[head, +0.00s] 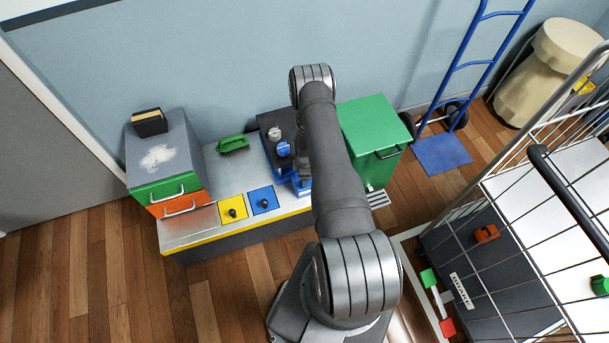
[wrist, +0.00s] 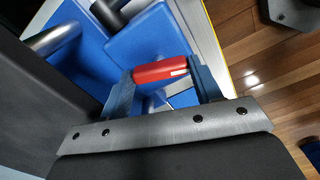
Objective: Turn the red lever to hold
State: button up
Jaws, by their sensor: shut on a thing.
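The red lever (wrist: 160,71) is a short red bar with a small white mark near its right end. In the wrist view it lies nearly level across the picture, tilted slightly up to the right, over a blue surface. My gripper (wrist: 163,74) has its two blue-grey fingers at the lever's two ends, shut on it. In the head view, my gripper (head: 304,168) is partly hidden behind my arm, low over the bench beside the blue fixture (head: 301,187). The lever is hidden there, and no hold mark can be read.
Yellow (head: 233,208) and blue (head: 263,200) plates with black knobs lie on the bench's front left. A green bin (head: 376,137) stands right of my arm, a drawer unit (head: 165,165) at left. A wire cage cart (head: 540,190) fills the right side.

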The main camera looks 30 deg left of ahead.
jog(key=shift+m, duration=1.6)
jog(key=o, duration=0.7)
notch_tip(320, 180, up, 18)
jog(key=shift+f, duration=0.25)
jog(key=shift+f, duration=0.1)
notch_tip(320, 180, down, 17)
jog(key=shift+f, duration=0.1)
dwell(0.7)
